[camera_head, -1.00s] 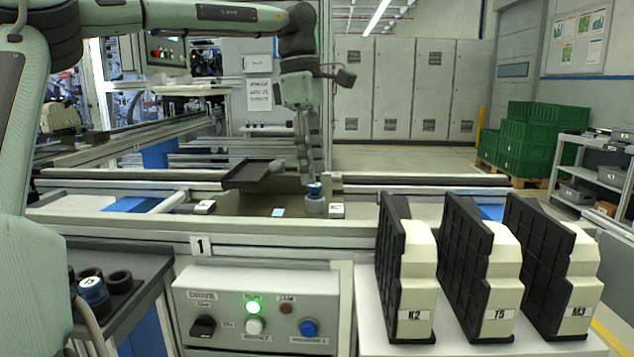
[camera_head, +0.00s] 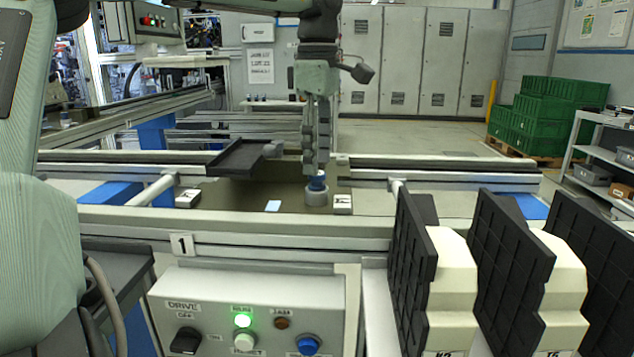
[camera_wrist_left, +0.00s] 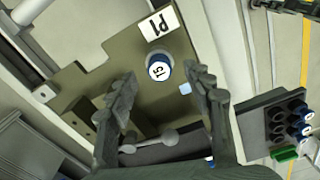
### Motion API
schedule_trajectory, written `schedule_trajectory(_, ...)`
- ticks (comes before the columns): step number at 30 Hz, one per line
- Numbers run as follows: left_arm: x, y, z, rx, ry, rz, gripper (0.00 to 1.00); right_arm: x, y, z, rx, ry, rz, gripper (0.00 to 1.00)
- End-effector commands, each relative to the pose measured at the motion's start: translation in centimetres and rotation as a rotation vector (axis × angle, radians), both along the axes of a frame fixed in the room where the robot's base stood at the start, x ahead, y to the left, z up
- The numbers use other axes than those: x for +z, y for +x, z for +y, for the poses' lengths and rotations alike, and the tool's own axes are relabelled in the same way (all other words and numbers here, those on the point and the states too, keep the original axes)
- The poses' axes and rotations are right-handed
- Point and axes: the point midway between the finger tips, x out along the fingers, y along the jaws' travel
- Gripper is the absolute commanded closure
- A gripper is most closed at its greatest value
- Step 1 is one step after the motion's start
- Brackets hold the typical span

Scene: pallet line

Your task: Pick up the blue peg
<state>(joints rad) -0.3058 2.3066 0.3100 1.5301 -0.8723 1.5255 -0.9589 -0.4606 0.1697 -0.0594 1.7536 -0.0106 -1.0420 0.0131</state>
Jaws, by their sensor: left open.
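The blue peg (camera_head: 316,183) stands upright in a grey round holder (camera_head: 316,198) on the line beyond the front rail. Its white top with a dark number faces up in the left wrist view (camera_wrist_left: 158,68). My left gripper (camera_head: 316,168) points down just above the peg and partly covers it in the head view. In the left wrist view, its two fingers (camera_wrist_left: 163,80) are spread apart, with the peg between and slightly past the tips. Nothing is in its grasp. My right gripper is not in view.
A P1 label (camera_wrist_left: 158,25) lies beside the holder. A dark tray (camera_head: 236,157) is to the left. The control box (camera_head: 245,315) and black-and-cream units (camera_head: 440,280) stand in front. A rack with several pegs (camera_wrist_left: 290,120) shows in the wrist view.

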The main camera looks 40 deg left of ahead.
Motion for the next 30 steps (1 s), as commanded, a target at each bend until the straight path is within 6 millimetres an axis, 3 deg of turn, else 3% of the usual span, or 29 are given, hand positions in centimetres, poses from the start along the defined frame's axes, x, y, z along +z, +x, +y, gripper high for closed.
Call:
schedule_trajectory(5, -2.1, -0.1, 0.0, -0.001, -0.001, 0.003, 0.48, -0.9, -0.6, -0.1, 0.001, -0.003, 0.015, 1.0)
schedule_trajectory(13, -2.4, 0.0, 0.0, 0.0, 0.0, 0.0, 0.5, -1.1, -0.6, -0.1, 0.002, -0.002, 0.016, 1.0)
schedule_trajectory(25, -2.3, 0.0, 0.0, 0.0, 0.0, 0.0, 0.99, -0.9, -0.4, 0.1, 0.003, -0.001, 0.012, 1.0)
schedule_trajectory(30, -2.3, 0.0, 0.0, 0.0, 0.0, 0.0, 1.0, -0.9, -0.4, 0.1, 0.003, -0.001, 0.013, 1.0)
